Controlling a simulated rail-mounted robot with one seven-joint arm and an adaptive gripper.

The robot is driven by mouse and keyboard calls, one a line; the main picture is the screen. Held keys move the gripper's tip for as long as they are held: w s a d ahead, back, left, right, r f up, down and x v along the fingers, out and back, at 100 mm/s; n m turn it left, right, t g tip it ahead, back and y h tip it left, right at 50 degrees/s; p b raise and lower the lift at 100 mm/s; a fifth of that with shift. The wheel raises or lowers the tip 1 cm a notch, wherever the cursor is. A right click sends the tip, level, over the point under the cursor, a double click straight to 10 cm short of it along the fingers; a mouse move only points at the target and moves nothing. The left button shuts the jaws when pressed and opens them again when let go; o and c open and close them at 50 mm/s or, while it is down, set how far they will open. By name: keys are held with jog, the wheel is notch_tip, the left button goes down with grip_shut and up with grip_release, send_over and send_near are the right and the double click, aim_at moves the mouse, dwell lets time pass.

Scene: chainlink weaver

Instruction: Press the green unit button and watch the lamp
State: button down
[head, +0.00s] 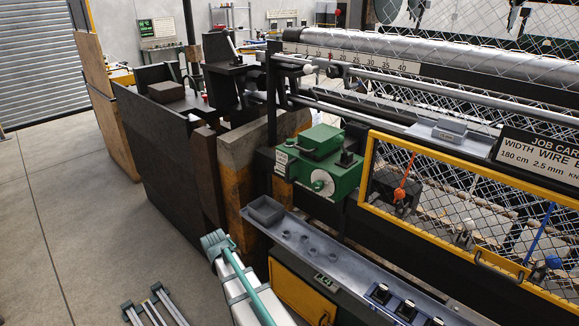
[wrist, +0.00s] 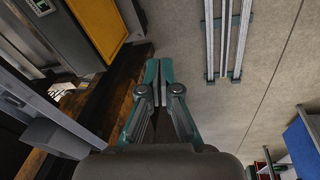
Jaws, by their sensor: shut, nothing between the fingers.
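The green unit (head: 320,160) is a boxy green housing on the machine's front in the head view. My gripper (wrist: 158,75) has teal fingers, shut and empty, in the wrist view.
A row of dark switches (head: 406,308) is at the lower right. Floor (head: 90,230) is clear at the left, apart from metal rails (head: 152,308).

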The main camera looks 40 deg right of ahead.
jog(key=w+d+r+t+h, duration=0.1)
jog(key=w+d+r+h, duration=0.1)
jog(key=w+d+r, duration=0.8)
notch_tip(320, 180, up, 38)
jog(key=r+m+t+h, duration=0.1)
jog(key=m+h, duration=0.3)
jog(key=h, duration=0.1)
send_over(289, 140)
jog(key=shift+f+p, duration=0.3)
jog(key=shift+p, duration=0.15)
jog(key=shift+a, duration=0.1)
jog(key=shift+f+b, duration=1.85)
jog(key=shift+f, duration=2.6)
jog(key=shift+f, duration=0.1)
jog(key=shift+f, duration=0.3)
